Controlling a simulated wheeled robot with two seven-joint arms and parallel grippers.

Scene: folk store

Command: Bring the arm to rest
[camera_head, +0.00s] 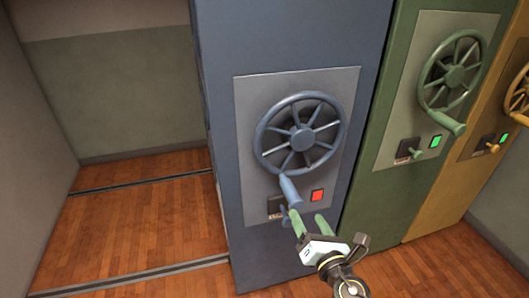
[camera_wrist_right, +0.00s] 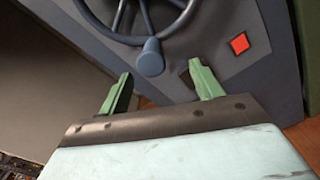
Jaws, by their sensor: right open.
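My right gripper (camera_head: 308,219) is in front of the lower part of the blue cabinet (camera_head: 285,35). Its two green fingers are apart, with nothing between them, and they also show in the right wrist view (camera_wrist_right: 160,90). In the head view the left-hand finger overlaps the small blue lever below the wheel; I cannot tell whether they touch. The blue wheel (camera_head: 302,140) has a handle (camera_head: 289,190) at its lower edge, just above the fingers. In the right wrist view the handle (camera_wrist_right: 151,58) lies beyond the gap between the fingers. My left gripper is not in view.
A red square light (camera_head: 317,195) is lit on the blue cabinet's panel. A green cabinet (camera_head: 400,75) and a yellow cabinet (camera_head: 450,185) with similar wheels and green lights stand to the right. Floor rails (camera_head: 140,183) cross the open wooden floor (camera_head: 140,230) at left.

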